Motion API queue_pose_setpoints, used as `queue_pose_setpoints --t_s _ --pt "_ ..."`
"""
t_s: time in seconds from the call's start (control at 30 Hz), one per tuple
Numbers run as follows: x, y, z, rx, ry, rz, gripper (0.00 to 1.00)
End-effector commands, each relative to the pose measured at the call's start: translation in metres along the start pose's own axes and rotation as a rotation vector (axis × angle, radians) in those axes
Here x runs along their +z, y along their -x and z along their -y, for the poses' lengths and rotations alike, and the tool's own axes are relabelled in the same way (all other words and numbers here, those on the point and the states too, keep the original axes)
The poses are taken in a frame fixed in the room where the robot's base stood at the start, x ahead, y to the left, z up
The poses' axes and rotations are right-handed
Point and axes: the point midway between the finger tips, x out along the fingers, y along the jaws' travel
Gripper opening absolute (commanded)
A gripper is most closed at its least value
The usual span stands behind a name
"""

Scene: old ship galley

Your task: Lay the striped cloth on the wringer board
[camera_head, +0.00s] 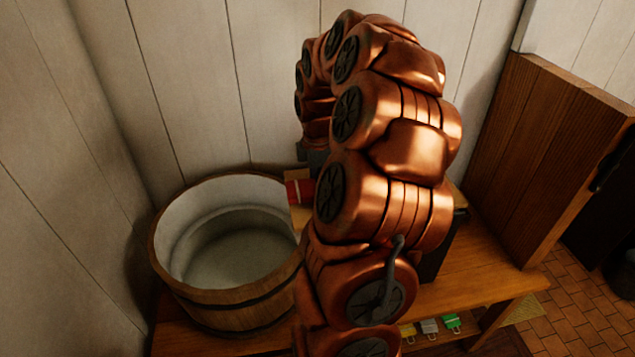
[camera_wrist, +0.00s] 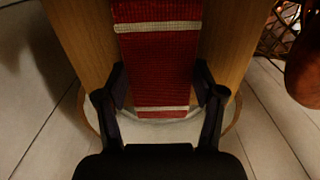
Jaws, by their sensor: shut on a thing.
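The striped cloth (camera_wrist: 157,65) is red with pale cross stripes. In the wrist view it lies lengthwise between the fingers of my gripper (camera_wrist: 162,90), which is shut on it with one dark finger at each side. A plain wooden board (camera_wrist: 234,35), which looks like the wringer board, shows behind and on both sides of the cloth. I cannot tell whether the cloth touches it. In the head view a red end of the cloth (camera_head: 299,192) shows at the tub's right rim, above a pale wooden piece (camera_head: 300,217).
A round wooden tub (camera_head: 222,307) with a pale inside stands on a wooden bench (camera_head: 495,279) at the left. Plank walls close off the back and left. A brown wooden partition (camera_head: 535,150) rises at the right.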

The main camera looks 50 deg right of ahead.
Motion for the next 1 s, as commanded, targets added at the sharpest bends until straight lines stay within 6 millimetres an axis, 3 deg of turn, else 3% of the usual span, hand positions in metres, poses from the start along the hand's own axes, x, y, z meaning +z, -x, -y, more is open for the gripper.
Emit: queue_pose_setpoints --t_s 0.07,0.1,0.37,0.77,1.0 --pt "0.000 0.000 0.000 0.000 0.000 0.000 0.32" --pt "0.000 0.000 0.000 0.000 0.000 0.000 0.70" --pt "0.000 0.000 0.000 0.000 0.000 0.000 0.97" --pt "0.000 0.003 -0.001 0.002 0.000 0.000 0.97" --pt "-0.001 0.036 -0.001 0.007 0.001 -0.002 0.97"
